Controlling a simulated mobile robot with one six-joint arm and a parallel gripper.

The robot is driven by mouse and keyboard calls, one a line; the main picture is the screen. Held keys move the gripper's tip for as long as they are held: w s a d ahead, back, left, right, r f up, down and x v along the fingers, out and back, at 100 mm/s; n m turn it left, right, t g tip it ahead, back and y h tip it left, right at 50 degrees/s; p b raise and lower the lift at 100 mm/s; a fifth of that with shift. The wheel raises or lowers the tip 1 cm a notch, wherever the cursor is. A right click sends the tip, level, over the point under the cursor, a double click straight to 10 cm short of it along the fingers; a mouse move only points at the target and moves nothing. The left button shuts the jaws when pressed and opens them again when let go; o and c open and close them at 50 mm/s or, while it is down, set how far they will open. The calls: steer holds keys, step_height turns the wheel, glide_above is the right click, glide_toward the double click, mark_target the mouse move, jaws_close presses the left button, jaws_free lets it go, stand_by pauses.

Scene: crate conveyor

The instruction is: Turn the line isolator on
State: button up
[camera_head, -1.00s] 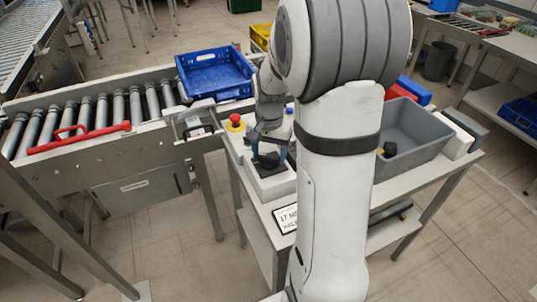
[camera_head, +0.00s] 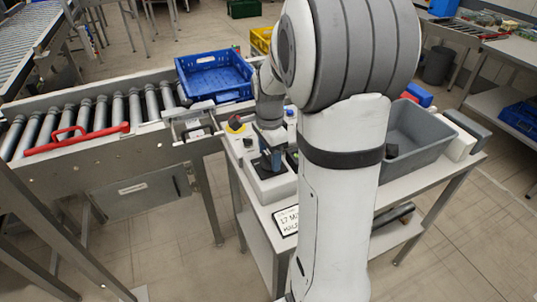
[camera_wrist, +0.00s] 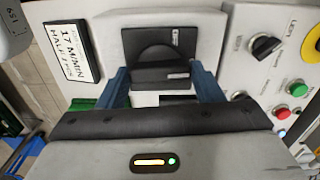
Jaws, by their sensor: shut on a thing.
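The line isolator (camera_wrist: 148,38) is a black square plate with a round black rotary handle (camera_wrist: 160,72), set in a pale grey box. The box (camera_head: 268,190) stands on the bench's left end in the head view. My gripper (camera_wrist: 160,70) has its two blue fingers on either side of the handle bar and is shut on it. In the head view my gripper (camera_head: 270,158) points down at the box and hides most of the isolator. The small label on the plate is too small to read.
A control panel beside the isolator carries a black selector knob (camera_wrist: 265,45), a green button (camera_wrist: 298,88) and a red button (camera_wrist: 282,112). A sign (camera_wrist: 68,52) lies on the other side. A blue crate (camera_head: 190,82) sits on the roller conveyor; a grey tub (camera_head: 432,145) stands at right.

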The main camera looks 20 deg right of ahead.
mark_target(269, 157)
steer(key=shift+m, duration=0.3)
stand_by(0.4)
steer(key=o, duration=1)
step_height(269, 157, up, 8)
steer(key=shift+f, duration=0.1)
stand_by(0.3)
steer(key=s+a+n+t, duration=0.1)
steer(key=s+a+n, duration=0.2)
steer(key=s+n, duration=0.2)
steer(key=s+a+n+t, duration=0.1)
steer(key=s+a+n, duration=0.2)
steer(key=s+n, duration=0.3)
steer(key=s+a+n+t, duration=0.1)
steer(key=s+a+n, duration=0.2)
steer(key=s+n, duration=0.3)
steer(key=shift+s+a+f+n, duration=0.1)
steer(key=shift+a+f+n, duration=0.2)
steer(key=shift+f+n, duration=0.15)
